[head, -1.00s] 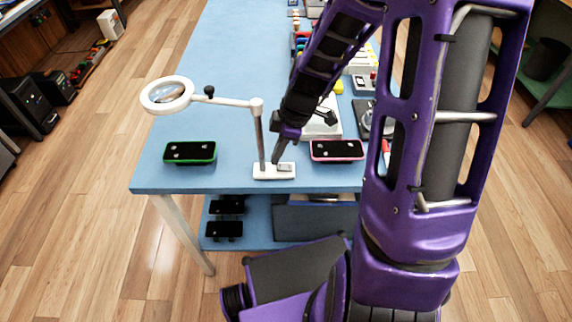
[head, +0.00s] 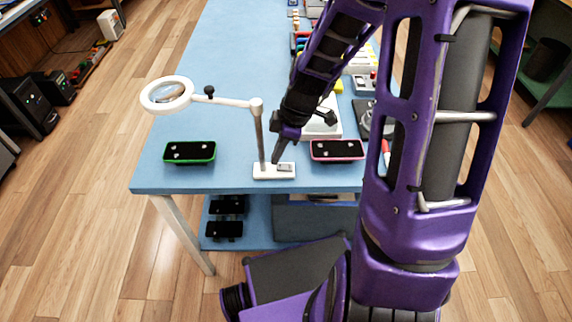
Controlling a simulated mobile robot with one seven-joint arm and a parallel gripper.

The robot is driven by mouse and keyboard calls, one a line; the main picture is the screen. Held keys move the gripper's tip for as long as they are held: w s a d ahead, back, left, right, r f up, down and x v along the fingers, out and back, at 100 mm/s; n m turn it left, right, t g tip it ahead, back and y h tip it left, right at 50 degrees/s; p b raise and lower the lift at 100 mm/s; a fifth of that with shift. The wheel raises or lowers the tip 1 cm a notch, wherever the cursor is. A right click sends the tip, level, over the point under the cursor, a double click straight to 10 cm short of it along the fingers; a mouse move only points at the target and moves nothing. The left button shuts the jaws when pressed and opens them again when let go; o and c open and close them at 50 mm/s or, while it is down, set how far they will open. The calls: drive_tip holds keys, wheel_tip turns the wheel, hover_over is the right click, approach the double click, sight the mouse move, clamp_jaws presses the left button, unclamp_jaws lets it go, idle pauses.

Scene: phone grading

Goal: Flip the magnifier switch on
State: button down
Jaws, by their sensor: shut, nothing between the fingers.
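The magnifier lamp has a round white ring head (head: 167,95) on a jointed arm and grey post. Its white base (head: 263,172) stands near the front edge of the blue table. A small grey switch (head: 286,168) sits on the right part of the base. My gripper (head: 276,161) is shut and empty, pointing down with its tips at the base between the post and the switch. I cannot tell whether the tips touch the switch. Which way the switch is set is too small to tell.
A phone in a green case (head: 190,152) lies left of the base, and one in a pink case (head: 337,150) lies right of it. A white tray (head: 326,126) and several tools stand behind.

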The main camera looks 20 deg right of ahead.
drive_tip(key=shift+f+b, duration=0.8)
drive_tip(key=shift+f, duration=0.15)
drive_tip(key=shift+r, duration=0.1)
drive_tip(key=shift+r+p, duration=2.55)
drive_tip(key=shift+r, duration=0.95)
